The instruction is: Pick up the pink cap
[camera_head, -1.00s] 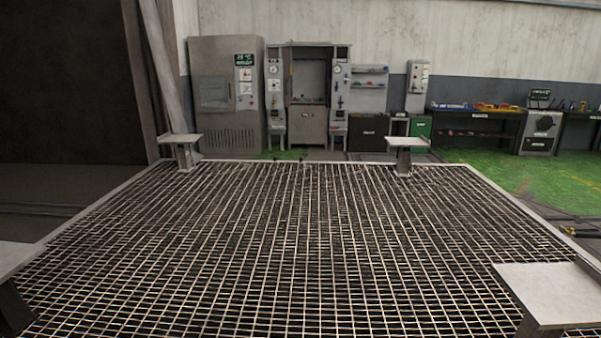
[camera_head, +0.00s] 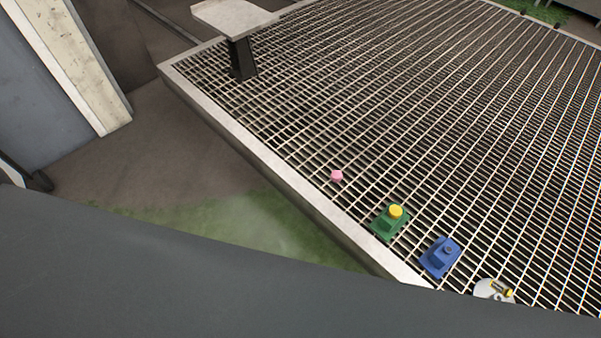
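The pink cap (camera_head: 337,176) is a small pink piece lying on the metal grating (camera_head: 400,110), close to the grating's left border. No gripper shows in the head view, so nothing of mine is seen near the cap. The cap is fully visible and stands apart from the other small objects.
A green block with a yellow top (camera_head: 390,221), a blue block (camera_head: 441,257) and a white round piece with yellow parts (camera_head: 494,290) lie in a row right of the cap. A raised pale border (camera_head: 262,152) edges the grating. A pedestal (camera_head: 240,42) stands farther back.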

